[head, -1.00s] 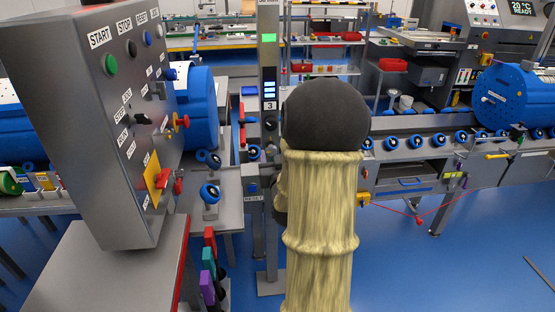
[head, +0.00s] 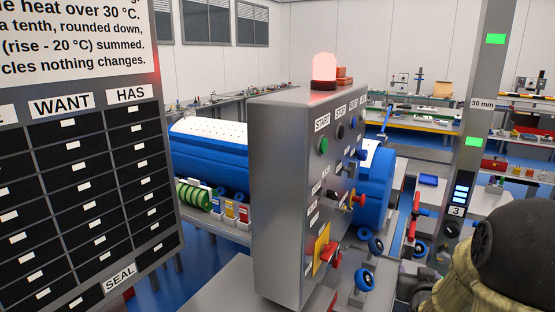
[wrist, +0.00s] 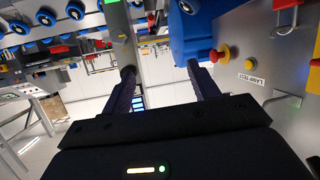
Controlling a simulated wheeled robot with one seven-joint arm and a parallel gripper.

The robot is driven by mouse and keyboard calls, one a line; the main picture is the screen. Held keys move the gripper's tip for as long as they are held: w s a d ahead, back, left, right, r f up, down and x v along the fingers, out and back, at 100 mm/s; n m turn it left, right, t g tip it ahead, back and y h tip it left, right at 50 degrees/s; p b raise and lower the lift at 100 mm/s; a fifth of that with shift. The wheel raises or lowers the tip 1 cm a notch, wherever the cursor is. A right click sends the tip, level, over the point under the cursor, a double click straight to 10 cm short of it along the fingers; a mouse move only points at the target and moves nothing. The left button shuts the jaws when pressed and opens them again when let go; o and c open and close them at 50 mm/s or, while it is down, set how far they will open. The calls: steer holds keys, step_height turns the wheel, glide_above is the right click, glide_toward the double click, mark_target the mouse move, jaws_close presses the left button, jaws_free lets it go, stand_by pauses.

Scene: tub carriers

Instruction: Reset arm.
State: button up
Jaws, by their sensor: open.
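My gripper (wrist: 165,88) shows in the wrist view with its two dark fingers spread apart and nothing between them. Beyond the fingers stand a grey post with a green light and part of a blue drum (wrist: 195,35). The side of the grey control box (wrist: 265,65), with a yellow button and a LAMP TEST label, is to the right of the fingers. In the head view my arm is at the lower right corner, and the gripper itself is out of that picture. The control box (head: 275,170) stands at the middle with START and STOP buttons.
A red lamp (head: 324,66) glows on top of the control box. A dark board (head: 85,180) with WANT and HAS columns fills the left. A blue drum (head: 375,190) is behind the box. A grey post (head: 485,100) with green lights stands at the right, with benches behind.

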steer(key=s+a+n+g+y+p, duration=0.2)
steer(key=s+a+g+p, duration=0.2)
steer(key=s+a, duration=0.4)
steer(key=s+a+r+n+g+y+p, duration=0.1)
steer(key=s+a+g, duration=0.5)
steer(key=a, duration=0.7)
steer(key=s+n+y+p, duration=0.1)
steer(key=y+p, duration=0.1)
steer(key=p, duration=0.1)
steer(key=shift+s+r+y, duration=0.3)
steer(key=shift+s, duration=0.1)
